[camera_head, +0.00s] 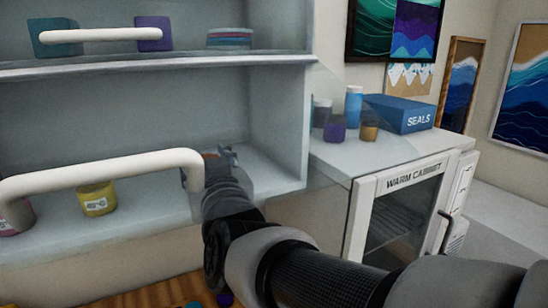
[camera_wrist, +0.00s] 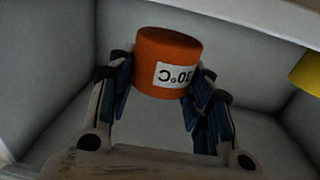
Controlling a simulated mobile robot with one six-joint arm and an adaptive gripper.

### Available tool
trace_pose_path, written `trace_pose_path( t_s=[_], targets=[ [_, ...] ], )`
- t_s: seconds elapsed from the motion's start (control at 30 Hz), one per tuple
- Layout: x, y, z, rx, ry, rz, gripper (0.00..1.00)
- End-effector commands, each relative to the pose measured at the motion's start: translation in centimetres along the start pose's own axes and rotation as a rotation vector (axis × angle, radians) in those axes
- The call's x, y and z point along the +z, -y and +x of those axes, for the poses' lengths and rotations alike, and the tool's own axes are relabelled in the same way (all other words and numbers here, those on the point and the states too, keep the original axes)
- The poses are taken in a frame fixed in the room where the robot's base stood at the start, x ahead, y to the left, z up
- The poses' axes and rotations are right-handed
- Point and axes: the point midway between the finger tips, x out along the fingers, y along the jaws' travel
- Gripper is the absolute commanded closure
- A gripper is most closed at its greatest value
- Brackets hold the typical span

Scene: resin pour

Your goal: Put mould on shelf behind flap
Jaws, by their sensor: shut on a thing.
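An orange cylinder (camera_wrist: 168,60) with a white label, printed upside down in the wrist view as 30°C, is between the fingers of my gripper (camera_wrist: 163,82). My gripper is shut on it. No other object in view clearly reads as the mould. In the head view my gripper (camera_head: 222,160) is at the right end of the lower shelf compartment (camera_head: 252,110), and only a sliver of orange shows there. A thick white bar handle (camera_head: 100,171) crosses in front of that compartment. How far its clear flap stands open I cannot tell.
A yellow jar (camera_head: 97,199) and a pink jar (camera_head: 14,217) stand left in the lower compartment. The upper shelf holds teal (camera_head: 54,37) and purple (camera_head: 155,33) blocks behind another handle. The warm cabinet (camera_head: 395,215), with a blue SEALS box (camera_head: 405,113) on top, stands right.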

Motion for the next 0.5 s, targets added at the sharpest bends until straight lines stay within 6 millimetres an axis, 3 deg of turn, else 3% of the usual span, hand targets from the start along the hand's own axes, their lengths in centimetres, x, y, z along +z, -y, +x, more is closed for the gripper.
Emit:
trace_pose_path(
  t_s=[0.5],
  targets=[
    [1.3,0.0,0.1,0.0,0.002,0.0,0.83]
  ],
)
